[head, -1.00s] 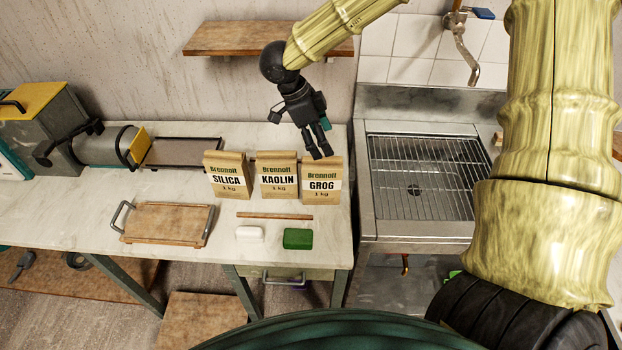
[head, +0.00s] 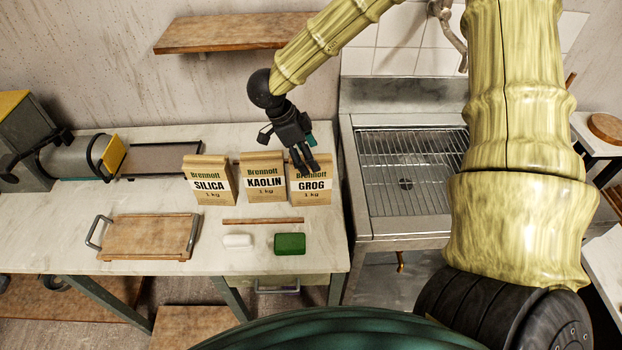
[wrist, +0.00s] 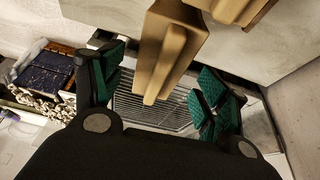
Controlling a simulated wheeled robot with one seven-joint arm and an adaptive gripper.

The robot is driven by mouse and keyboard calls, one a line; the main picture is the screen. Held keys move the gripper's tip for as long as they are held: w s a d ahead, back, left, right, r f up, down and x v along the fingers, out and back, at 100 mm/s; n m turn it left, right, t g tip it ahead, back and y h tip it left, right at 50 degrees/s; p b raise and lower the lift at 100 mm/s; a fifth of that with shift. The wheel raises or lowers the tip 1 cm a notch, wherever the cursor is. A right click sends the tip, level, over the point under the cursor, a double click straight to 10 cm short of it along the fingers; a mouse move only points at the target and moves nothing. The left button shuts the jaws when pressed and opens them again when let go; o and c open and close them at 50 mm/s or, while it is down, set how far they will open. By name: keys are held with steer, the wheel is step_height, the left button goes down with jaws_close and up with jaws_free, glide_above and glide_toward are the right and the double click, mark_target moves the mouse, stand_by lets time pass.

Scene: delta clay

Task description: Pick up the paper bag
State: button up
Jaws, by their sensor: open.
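Three brown paper bags stand upright in a row on the worktable: SILICA (head: 209,187), KAOLIN (head: 264,184) and GROG (head: 310,186). My gripper (head: 304,165) is at the top of the GROG bag, its fingers covering part of that bag's upper front in the head view. In the wrist view my gripper (wrist: 160,88) is open, with green-padded fingers apart. A paper bag (wrist: 170,50), which looks like GROG, reaches into the gap between them, with space visible on both sides. Part of another bag (wrist: 238,8) shows at the top edge.
A wooden stick (head: 262,221), a white block (head: 238,241) and a green block (head: 290,243) lie in front of the bags. A wooden board with handles (head: 150,237) lies left. A sink with a wire rack (head: 410,165) is right. A shelf (head: 225,35) hangs above.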

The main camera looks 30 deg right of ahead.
mark_target(311, 179)
steer(key=shift+s+d+f+p, duration=0.2)
steer(key=shift+s+f+p, duration=0.05)
steer(key=shift+f+p, duration=0.2)
steer(key=shift+p+x, duration=0.65)
steer(key=shift+x, duration=1.45)
steer(key=shift+d+f+p, duration=0.1)
steer(key=shift+f+p, duration=0.1)
steer(key=shift+p, duration=0.1)
steer(key=shift+w+r, duration=0.1)
jaws_close()
